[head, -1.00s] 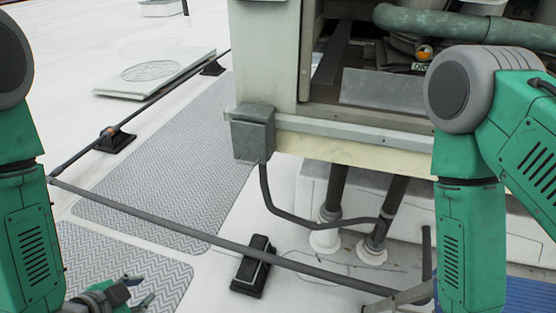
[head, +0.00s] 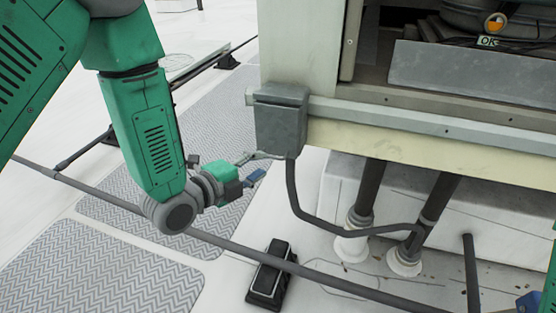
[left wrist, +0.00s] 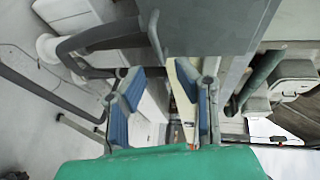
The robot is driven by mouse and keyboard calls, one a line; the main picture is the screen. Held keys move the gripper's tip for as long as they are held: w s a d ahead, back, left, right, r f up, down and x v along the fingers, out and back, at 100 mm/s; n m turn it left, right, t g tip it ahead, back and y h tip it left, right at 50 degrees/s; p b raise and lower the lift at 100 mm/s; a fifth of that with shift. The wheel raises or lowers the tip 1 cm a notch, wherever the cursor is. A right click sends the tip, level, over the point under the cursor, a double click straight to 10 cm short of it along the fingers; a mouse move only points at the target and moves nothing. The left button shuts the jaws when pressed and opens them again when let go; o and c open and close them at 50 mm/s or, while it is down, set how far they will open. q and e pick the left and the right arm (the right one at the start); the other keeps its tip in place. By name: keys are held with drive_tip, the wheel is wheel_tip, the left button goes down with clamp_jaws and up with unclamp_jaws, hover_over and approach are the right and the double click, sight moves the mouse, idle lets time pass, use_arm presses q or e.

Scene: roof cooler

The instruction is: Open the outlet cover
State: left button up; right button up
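The outlet cover is a grey metal box (head: 281,122) on the lower corner of the cooler cabinet, with a conduit running down from it. It looks shut. It also shows large at the top of the left wrist view (left wrist: 212,25). My left gripper (head: 266,167) is just left of the box's lower edge, with its fingers pointing toward it. In the left wrist view the two blue-padded fingers (left wrist: 166,98) are apart with nothing between them. I cannot tell whether a fingertip touches the box. Only a small green and dark part of my right arm shows at the lower right edge.
A dark rail (head: 215,240) crosses low in front, on a black foot block (head: 270,275). Pipes (head: 430,215) and the bent conduit (head: 310,215) stand under the cabinet (head: 300,45). Grey patterned mats (head: 90,270) lie on the white roof.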

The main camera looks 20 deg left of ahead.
sight(273, 157)
use_arm(q)
drive_tip(key=w, duration=0.1)
drive_tip(key=w+f, duration=0.1)
drive_tip(key=w, duration=0.2)
drive_tip(key=shift+a+f+b, duration=0.15)
drive_tip(key=shift+f+b, duration=0.1)
drive_tip(key=shift+b, duration=0.15)
drive_tip(key=shift+w+d, duration=0.2)
drive_tip(key=shift+w, duration=0.15)
drive_tip(key=shift+w+d+r, duration=0.1)
drive_tip(key=shift+w+d, duration=0.05)
drive_tip(key=shift+d, duration=0.45)
drive_tip(key=shift+w+d, duration=0.15)
drive_tip(key=shift+d, duration=0.45)
drive_tip(key=shift+a, duration=0.4)
clamp_jaws()
drive_tip(key=shift+a, duration=0.4)
unclamp_jaws()
drive_tip(key=shift+d, duration=0.5)
drive_tip(key=v, duration=1.2)
